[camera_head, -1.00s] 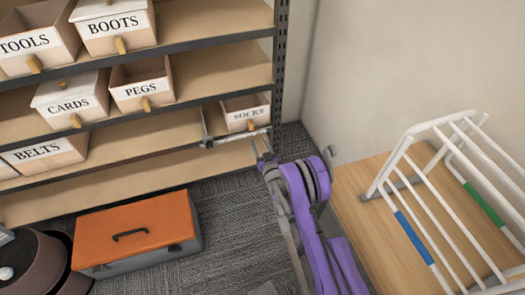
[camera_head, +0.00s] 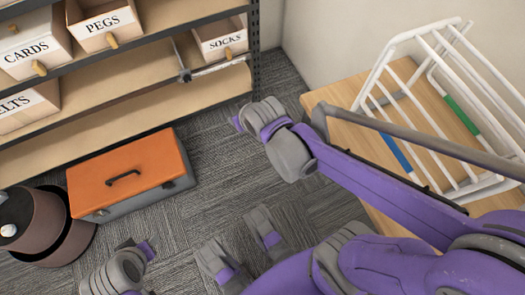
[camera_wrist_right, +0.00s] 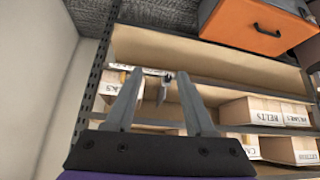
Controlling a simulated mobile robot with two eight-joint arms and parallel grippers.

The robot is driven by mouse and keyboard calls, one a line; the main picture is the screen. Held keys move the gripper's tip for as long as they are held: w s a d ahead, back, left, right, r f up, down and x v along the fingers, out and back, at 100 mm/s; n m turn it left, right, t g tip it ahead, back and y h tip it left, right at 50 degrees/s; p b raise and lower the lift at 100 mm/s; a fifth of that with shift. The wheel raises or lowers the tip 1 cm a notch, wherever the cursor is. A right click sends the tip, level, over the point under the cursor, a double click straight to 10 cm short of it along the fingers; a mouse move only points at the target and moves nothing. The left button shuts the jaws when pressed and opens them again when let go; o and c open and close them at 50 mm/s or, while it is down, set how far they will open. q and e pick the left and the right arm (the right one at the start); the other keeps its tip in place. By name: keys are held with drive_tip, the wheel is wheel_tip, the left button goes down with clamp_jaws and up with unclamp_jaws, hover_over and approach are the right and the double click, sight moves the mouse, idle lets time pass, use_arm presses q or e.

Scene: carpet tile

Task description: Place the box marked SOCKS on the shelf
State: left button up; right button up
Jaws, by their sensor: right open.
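The cream SOCKS box (camera_head: 222,40) stands upright on a shelf at the right end of the rack, label facing out, with a small knob in front. It sits between a metal divider and the dark rack post. No gripper touches it. In the right wrist view, which is upside down, a small part of the SOCKS box (camera_wrist_right: 107,88) shows behind a finger. My right gripper (camera_wrist_right: 158,75) is open and empty, its fingers pointing at the rack from a distance. In the head view my purple arm links cross the right and bottom. My left gripper cannot be made out.
The rack's lower shelf board (camera_head: 110,105) is bare. CARDS (camera_head: 30,45), PEGS (camera_head: 102,22) and BELTS boxes fill the shelves to the left. An orange toolbox (camera_head: 130,170) lies on the carpet. A white drying rack (camera_head: 450,120) stands on a wooden surface at right.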

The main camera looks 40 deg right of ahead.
drive_tip(key=s+a+f+n+g+y, duration=0.1)
drive_tip(key=s+a+f+g, duration=0.1)
drive_tip(key=s, duration=1.2)
drive_tip(key=shift+s+a+g, duration=0.3)
drive_tip(key=shift+a+g, duration=0.2)
drive_tip(key=shift+a, duration=0.1)
